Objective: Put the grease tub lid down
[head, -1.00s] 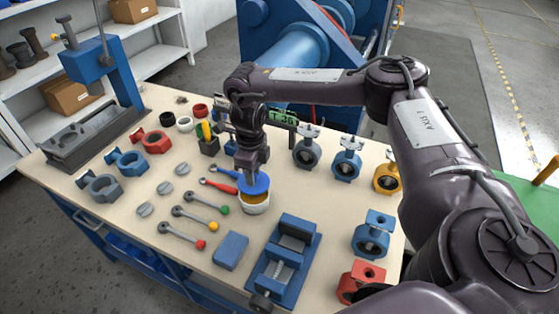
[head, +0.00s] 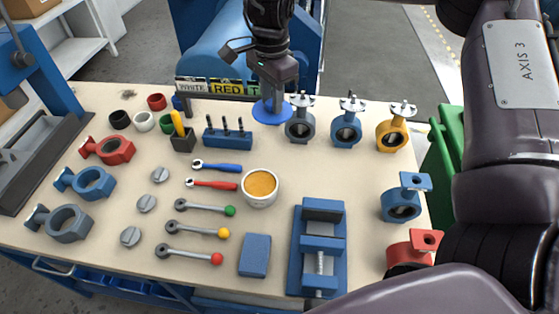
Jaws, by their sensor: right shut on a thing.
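The grease tub (head: 260,188) is a white cup with orange-yellow grease, open at the top, near the middle of the table. Its lid (head: 265,117) is a flat blue disc at the back of the table, behind the tub. My right gripper (head: 270,103) points down and is shut on the lid, hiding part of its top. The lid is level, just left of a grey valve. I cannot tell whether it touches the tabletop. My left gripper is out of view.
A blue holder with several bits (head: 228,138) stands left of the lid. A label board (head: 222,88) stands behind. Grey (head: 300,125), blue and yellow valves line the back right. A blue vise (head: 318,245) is at the front. Bare table lies between lid and tub.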

